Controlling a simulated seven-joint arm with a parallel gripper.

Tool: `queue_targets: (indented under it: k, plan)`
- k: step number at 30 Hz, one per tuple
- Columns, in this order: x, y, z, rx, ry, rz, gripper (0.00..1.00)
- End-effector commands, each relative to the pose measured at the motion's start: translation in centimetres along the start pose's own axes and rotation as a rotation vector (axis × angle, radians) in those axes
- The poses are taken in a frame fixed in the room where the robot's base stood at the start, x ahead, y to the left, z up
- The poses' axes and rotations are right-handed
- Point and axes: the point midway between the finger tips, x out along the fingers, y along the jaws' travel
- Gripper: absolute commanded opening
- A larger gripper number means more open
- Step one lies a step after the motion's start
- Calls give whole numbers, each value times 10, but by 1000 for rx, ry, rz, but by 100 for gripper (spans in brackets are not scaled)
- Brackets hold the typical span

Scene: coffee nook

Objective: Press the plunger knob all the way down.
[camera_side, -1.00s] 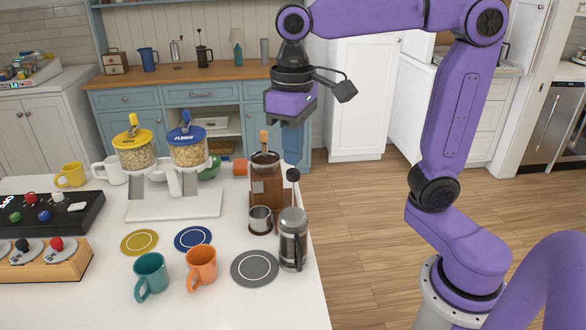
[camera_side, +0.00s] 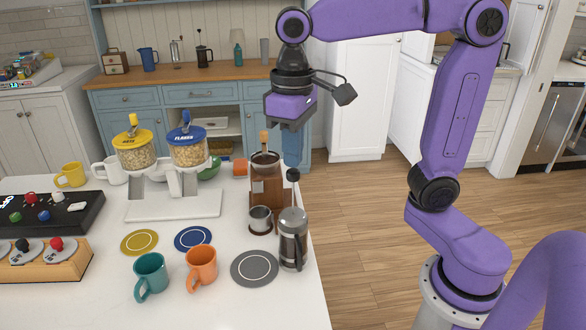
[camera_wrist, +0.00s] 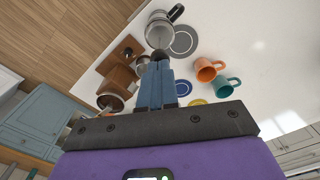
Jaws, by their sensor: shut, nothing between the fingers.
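The French press (camera_side: 292,246) stands upright near the right edge of the white counter, its plunger rod raised well above the lid. The dark round plunger knob (camera_side: 293,175) tops the rod. My gripper (camera_side: 292,165) is shut and empty, pointing down right above the knob; I cannot tell whether the fingertips touch it. In the wrist view the blue fingers of my gripper (camera_wrist: 158,64) reach toward the dark knob (camera_wrist: 160,54), which they partly cover. The press body (camera_wrist: 160,28) shows beyond it.
A wooden coffee grinder (camera_side: 267,190) and a small metal cup (camera_side: 260,221) stand close behind and left of the press. A grey coaster (camera_side: 255,268), an orange mug (camera_side: 201,268) and a teal mug (camera_side: 151,279) lie left. The counter's right edge is close by.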

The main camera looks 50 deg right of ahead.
Motion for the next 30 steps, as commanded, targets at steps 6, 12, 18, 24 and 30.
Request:
queue_targets:
  k: [6,12,18,24,30]
  plan:
    - [6,0,0,0,-1,0,0]
    - [11,0,0,0,-1,0,0]
    - [16,0,0,0,-1,0,0]
    - [21,0,0,1,-2,1,0]
    - [27,0,0,1,-2,1,0]
